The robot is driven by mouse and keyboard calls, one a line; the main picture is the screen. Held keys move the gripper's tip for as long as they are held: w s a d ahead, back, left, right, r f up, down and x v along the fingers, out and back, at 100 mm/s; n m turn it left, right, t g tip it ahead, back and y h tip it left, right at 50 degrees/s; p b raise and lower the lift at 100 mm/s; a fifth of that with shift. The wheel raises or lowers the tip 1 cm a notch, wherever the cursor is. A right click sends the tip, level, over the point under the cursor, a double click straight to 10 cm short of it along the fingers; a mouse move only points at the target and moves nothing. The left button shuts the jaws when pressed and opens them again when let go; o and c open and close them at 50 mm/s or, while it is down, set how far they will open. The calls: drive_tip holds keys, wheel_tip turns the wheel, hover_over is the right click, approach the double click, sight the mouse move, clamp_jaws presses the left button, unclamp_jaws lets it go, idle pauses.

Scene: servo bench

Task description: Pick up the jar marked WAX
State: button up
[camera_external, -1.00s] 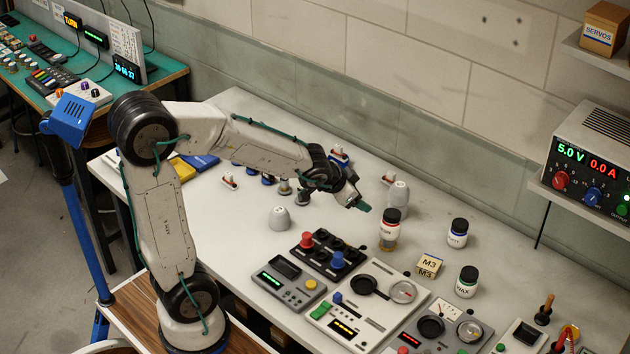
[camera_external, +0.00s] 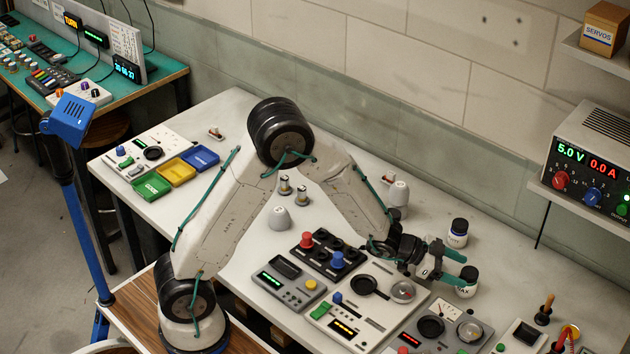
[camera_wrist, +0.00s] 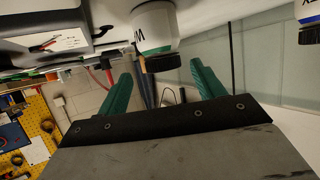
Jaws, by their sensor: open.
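The WAX jar (camera_external: 464,291) is white with a black lid and stands upright on the bench at the right in the external view. My gripper (camera_external: 465,270) is open, its green fingers at the jar's lid, partly covering the jar. In the wrist view the jar (camera_wrist: 155,28) appears upside down, with a "W" showing on its label. Its black lid lies between the tips of my open fingers (camera_wrist: 161,72), with gaps visible on both sides. I cannot tell how far the fingers reach along the jar.
A blue-banded jar (camera_external: 457,233) stands just behind my gripper; it also shows in the wrist view (camera_wrist: 307,16). A meter panel (camera_external: 450,328) and a panel with round dials (camera_external: 365,305) lie in front. A power supply (camera_external: 592,170) sits on the right shelf.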

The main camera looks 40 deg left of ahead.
sight(463, 269)
drive_tip(key=x, duration=0.4)
drive_tip(key=shift+w+a, duration=0.1)
drive_tip(key=shift+w, duration=0.1)
drive_tip(key=c, duration=1.1)
drive_tip(key=shift+c, duration=0.2)
drive_tip(key=shift+r, duration=0.1)
